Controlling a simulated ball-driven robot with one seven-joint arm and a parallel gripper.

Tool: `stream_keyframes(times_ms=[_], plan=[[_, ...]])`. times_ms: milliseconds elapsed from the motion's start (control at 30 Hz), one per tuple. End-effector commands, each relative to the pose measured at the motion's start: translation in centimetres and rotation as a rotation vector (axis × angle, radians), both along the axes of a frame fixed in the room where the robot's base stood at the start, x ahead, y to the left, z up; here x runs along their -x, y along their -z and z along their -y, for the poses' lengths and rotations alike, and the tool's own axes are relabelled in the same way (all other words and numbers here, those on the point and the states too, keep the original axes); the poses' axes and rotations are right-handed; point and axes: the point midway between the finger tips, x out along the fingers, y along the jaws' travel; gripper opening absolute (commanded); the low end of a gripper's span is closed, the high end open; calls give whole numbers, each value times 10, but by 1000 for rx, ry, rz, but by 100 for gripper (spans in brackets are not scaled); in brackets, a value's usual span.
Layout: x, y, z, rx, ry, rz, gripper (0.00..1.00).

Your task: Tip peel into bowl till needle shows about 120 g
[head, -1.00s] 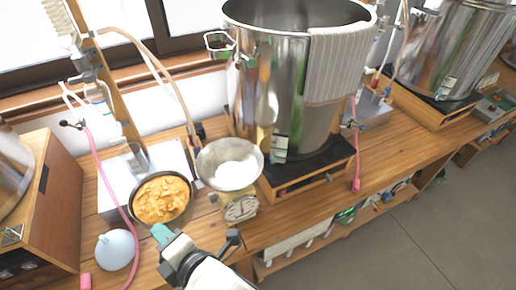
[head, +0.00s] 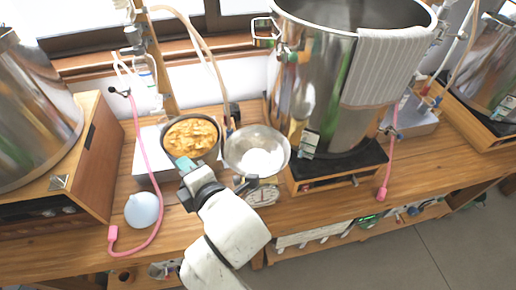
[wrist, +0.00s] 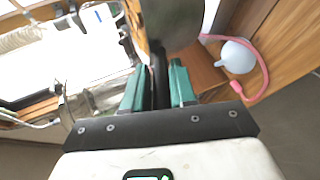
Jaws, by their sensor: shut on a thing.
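A dark round pan (head: 168,140) full of orange-brown peel (head: 190,138) is held level or nearly so, left of the bowl. My gripper (head: 186,165) is shut on the pan's handle at its near side. The wrist view shows the green fingers (wrist: 160,88) closed around a dark handle, with the pan's dark outside (wrist: 172,22) beyond. The metal bowl (head: 240,140) sits on the kitchen scale, close to the pan's right; I see no peel in it. The scale's dial (head: 263,196) faces the front, partly behind my wrist; its needle is too small to read.
A tall steel pot (head: 320,80) with a cloth wrap stands right of the bowl. A glass bottle (head: 143,68) hangs behind the pan.

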Motion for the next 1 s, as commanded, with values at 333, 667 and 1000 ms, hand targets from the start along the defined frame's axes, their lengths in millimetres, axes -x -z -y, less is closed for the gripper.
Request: stream_keyframes(times_ms=[333, 667, 1000], plan=[[-4, -11, 18, -158, 2, -26, 0], [-6, -18, 28, -234, 1, -41, 0], [-7, -21, 32, -269, 1, -49, 0]])
